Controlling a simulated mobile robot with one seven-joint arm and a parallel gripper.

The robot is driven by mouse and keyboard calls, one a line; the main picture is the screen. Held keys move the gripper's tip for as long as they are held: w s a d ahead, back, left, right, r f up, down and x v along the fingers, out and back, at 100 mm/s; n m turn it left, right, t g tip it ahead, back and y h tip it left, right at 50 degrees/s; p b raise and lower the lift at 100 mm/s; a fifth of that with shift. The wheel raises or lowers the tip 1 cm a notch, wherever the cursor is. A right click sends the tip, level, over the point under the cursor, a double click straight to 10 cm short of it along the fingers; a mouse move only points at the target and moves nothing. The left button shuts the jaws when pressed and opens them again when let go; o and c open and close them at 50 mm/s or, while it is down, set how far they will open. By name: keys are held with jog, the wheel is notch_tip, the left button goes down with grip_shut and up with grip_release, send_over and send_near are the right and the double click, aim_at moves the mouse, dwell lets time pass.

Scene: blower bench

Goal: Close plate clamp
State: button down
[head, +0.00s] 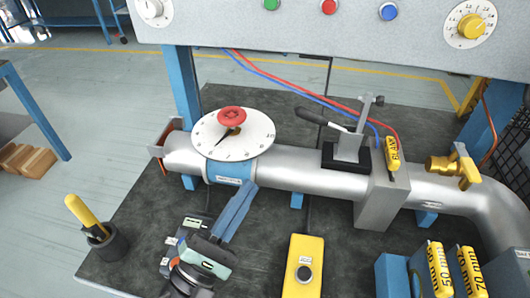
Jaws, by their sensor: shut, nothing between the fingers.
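The plate clamp (347,150) stands on a black block on top of the silver pipe, right of centre in the head view. Its black handle (313,117) points out to the left, and a metal bar (365,113) stands upright on it. Just right of it, a plate with a yellow tab marked BLANK (392,156) sits in the grey slotted housing (378,200). My gripper (247,190) has blue fingers that are shut and empty. It is in front of the pipe, below the round dial, left of and apart from the clamp.
A white dial with a red knob (231,116) sits on the pipe (300,168). A yellow button box (303,255) is in front. A yellow-handled tool (84,213) stands in a black cup. Plates marked 50 mm (438,266) and 70 mm are at front right. A control panel (300,35) overhangs behind.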

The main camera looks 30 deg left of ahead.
aim_at(296, 114)
jog(key=p+x, duration=0.1)
jog(key=x, duration=1.2)
jog(key=shift+w+d+p, duration=0.1)
jog(key=shift+w+p, duration=0.05)
jog(key=shift+p, duration=0.2)
jog(key=shift+r, duration=0.15)
